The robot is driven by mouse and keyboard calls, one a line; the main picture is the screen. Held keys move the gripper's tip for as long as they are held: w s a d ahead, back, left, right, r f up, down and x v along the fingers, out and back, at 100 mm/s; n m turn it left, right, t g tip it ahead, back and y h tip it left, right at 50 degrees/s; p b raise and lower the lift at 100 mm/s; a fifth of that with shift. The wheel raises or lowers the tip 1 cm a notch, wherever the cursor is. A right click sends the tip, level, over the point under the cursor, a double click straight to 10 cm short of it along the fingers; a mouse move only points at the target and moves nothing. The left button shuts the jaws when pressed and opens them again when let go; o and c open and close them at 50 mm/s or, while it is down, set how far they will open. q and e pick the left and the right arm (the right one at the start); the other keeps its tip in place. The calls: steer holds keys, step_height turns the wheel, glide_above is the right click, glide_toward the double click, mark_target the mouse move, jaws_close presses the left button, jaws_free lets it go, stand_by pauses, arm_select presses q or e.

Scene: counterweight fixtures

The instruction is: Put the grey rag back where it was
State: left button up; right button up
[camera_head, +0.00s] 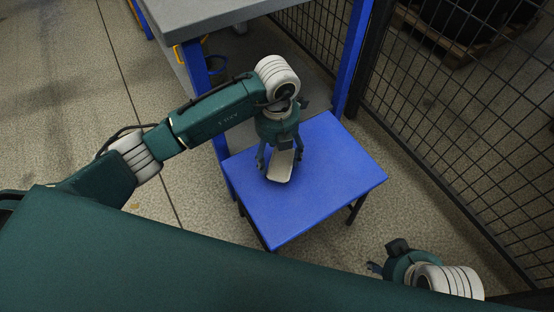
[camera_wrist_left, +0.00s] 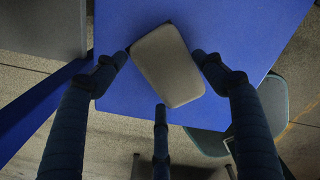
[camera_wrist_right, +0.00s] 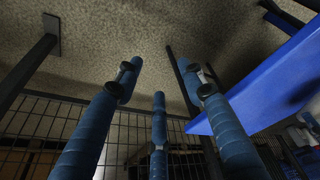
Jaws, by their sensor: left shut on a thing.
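The grey rag (camera_head: 281,170) looks like a pale, flat, rounded rectangle. It is over the blue table (camera_head: 335,190), towards its left part in the head view. My left gripper (camera_head: 280,160) points down and is shut on the rag, with its fingers at the rag's sides. In the left wrist view the rag (camera_wrist_left: 168,65) sits between the fingertips, over the blue top. Whether the rag touches the table is hard to tell. My right gripper (camera_wrist_right: 163,80) is open and empty, low beside the table; in the head view it shows at the bottom right.
A grey-topped bench (camera_head: 200,15) with blue legs stands behind the blue table. A black mesh fence (camera_head: 460,110) runs along the right. The right and front parts of the blue tabletop are bare. The concrete floor (camera_head: 60,90) at left is clear.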

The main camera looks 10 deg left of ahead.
arm_select(q)
step_height(320, 180, down, 2)
steer(key=shift+f, duration=0.25)
arm_select(e)
steer(key=shift+w+a+f, duration=0.1)
steer(key=shift+w+f, duration=0.1)
steer(key=shift+w, duration=0.1)
steer(key=shift+w, duration=0.2)
arm_select(q)
steer(key=o, duration=1.1)
arm_select(e)
steer(key=shift+w+a+r+t, duration=0.1)
steer(key=shift+w+t, duration=0.2)
arm_select(q)
steer(key=shift+r, duration=0.1)
arm_select(e)
steer(key=shift+s, duration=0.15)
